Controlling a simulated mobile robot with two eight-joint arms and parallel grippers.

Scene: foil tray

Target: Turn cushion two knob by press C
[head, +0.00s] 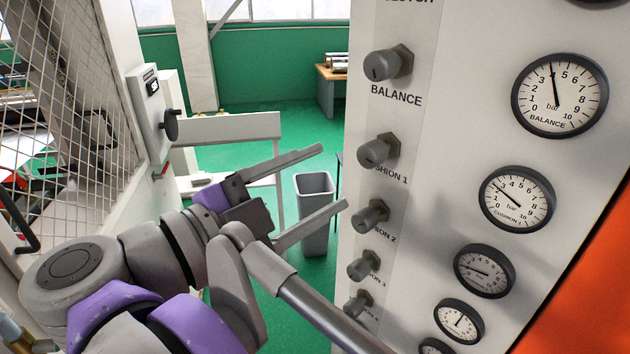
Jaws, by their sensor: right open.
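The cushion two knob (370,217) is a grey knob on the white panel (420,215), above a label partly hidden that ends in "ON 2". My right gripper (333,178) is open and empty, left of the panel. Its two long grey fingers point right. The lower fingertip is close to the left of the cushion two knob; I cannot tell whether they touch. The upper fingertip is left of the cushion 1 knob (375,152), apart from it. My left gripper is not in view. No letter C shows on the panel.
The balance knob (388,63) is higher on the panel, and the cushion 3 knob (363,266) is below. Several round gauges, including the cushion 1 gauge (517,199), line the panel's right. A grey bin (314,185) stands behind my gripper. A mesh guard (75,75) is at left.

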